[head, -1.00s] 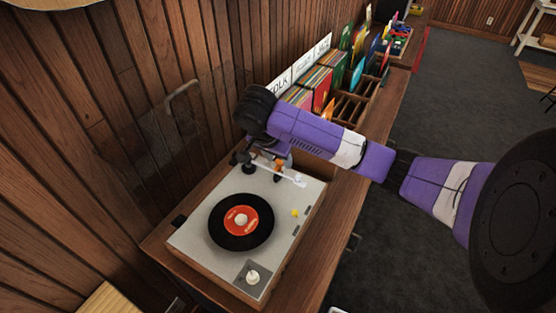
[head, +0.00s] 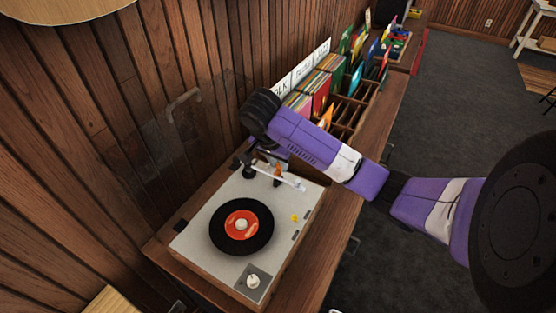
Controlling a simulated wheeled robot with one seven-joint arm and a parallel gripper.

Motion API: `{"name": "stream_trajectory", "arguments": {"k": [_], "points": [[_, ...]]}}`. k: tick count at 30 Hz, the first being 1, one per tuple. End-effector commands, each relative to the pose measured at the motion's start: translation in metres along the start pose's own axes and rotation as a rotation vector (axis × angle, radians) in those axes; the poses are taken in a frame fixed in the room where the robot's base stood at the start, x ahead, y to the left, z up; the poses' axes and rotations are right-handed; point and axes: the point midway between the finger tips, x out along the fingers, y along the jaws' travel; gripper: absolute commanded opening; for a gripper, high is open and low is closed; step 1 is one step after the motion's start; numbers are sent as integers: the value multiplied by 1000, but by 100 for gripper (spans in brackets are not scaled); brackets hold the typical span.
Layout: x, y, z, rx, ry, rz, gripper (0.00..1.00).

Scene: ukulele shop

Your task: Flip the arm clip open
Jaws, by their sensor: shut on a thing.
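A turntable (head: 205,236) with a pale top and wooden sides stands on the wooden counter. A black record (head: 228,245) with an orange label lies on its platter. The tonearm (head: 292,182) lies behind the record, its pale tube pointing right. My gripper (head: 271,166) is small and partly hidden under my wrist, at the tonearm's base at the back of the turntable. It is shut on what seems to be the arm clip, by a small orange-brown part; the clip itself is too small and covered to make out clearly.
A clear raised dust cover (head: 150,135) stands behind the turntable by the wood-panelled wall. Record sleeves (head: 322,88) and a wooden divided rack (head: 350,112) stand further along the counter. A knob (head: 253,281) sits at the turntable's front corner. Open floor lies to the right.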

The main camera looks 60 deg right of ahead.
Motion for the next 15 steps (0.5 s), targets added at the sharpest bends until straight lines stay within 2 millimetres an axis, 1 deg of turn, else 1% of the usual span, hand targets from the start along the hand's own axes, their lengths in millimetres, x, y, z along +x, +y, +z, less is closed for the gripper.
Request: {"name": "stream_trajectory", "arguments": {"k": [1,5,15], "points": [[-3,0,1,2,-24,1,0],[-3,0,-2,2,-72,2,0],[3,0,-11,-1,-204,4,0]]}}
